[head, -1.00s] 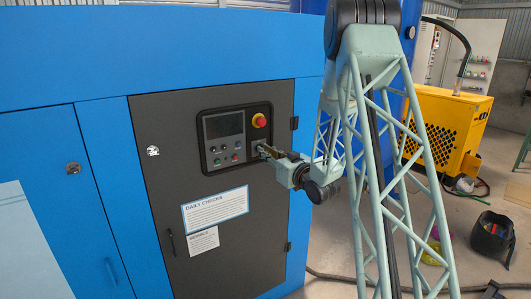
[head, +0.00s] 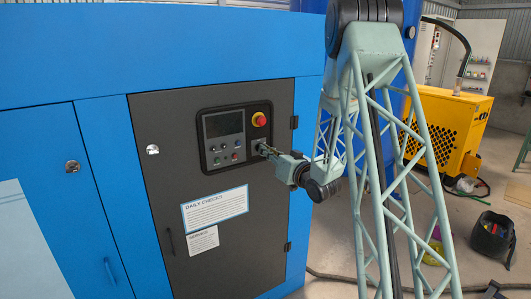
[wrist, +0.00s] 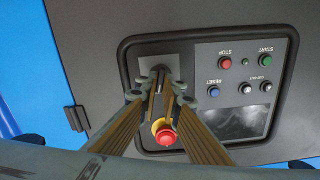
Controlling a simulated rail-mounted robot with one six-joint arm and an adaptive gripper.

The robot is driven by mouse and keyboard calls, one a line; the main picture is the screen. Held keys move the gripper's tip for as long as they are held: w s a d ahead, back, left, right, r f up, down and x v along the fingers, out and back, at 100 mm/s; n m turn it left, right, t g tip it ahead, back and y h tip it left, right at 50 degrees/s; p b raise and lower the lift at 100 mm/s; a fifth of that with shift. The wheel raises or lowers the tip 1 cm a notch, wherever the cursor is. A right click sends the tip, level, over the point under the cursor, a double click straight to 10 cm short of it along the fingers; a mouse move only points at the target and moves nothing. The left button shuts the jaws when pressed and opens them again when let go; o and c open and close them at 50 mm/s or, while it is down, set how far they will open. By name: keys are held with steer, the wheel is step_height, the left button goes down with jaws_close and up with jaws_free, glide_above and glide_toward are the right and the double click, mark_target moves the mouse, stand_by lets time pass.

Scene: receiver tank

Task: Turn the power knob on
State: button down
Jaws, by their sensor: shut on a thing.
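The power knob (wrist: 157,71) is a small dark knob on a grey square plate (wrist: 143,58) in the wrist view, mostly hidden between the fingertips. My gripper (wrist: 159,82) is shut on it, one brass-coloured finger on each side. In the head view, my gripper (head: 265,150) reaches the lower right of the control panel (head: 208,166) from the right and hides the knob. The panel is a black-framed unit on the dark cabinet door (head: 160,207). I cannot read the knob's setting.
A red emergency stop button (head: 259,119) sits above my gripper in the head view; it also shows close to the fingers in the wrist view (wrist: 165,137). A screen (head: 223,124) and several small buttons are left of my gripper. A yellow machine (head: 441,125) stands farther right.

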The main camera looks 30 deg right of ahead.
steer(key=m, duration=0.5)
steer(key=m+p, duration=0.1)
steer(key=m, duration=0.9)
steer(key=shift+d+f+p, duration=0.15)
steer(key=shift+f+p, duration=0.1)
steer(key=shift+p, duration=0.1)
steer(key=shift+m, duration=0.3)
steer(key=c, duration=2.8)
jaws_free()
steer(key=shift+s, duration=0.1)
steer(key=shift+s+d, duration=0.2)
steer(key=shift+s, duration=1.75)
steer(key=shift+s+d, duration=0.15)
steer(key=shift+s, duration=1.8)
steer(key=shift+s+d, duration=0.2)
steer(key=shift+s, duration=1.75)
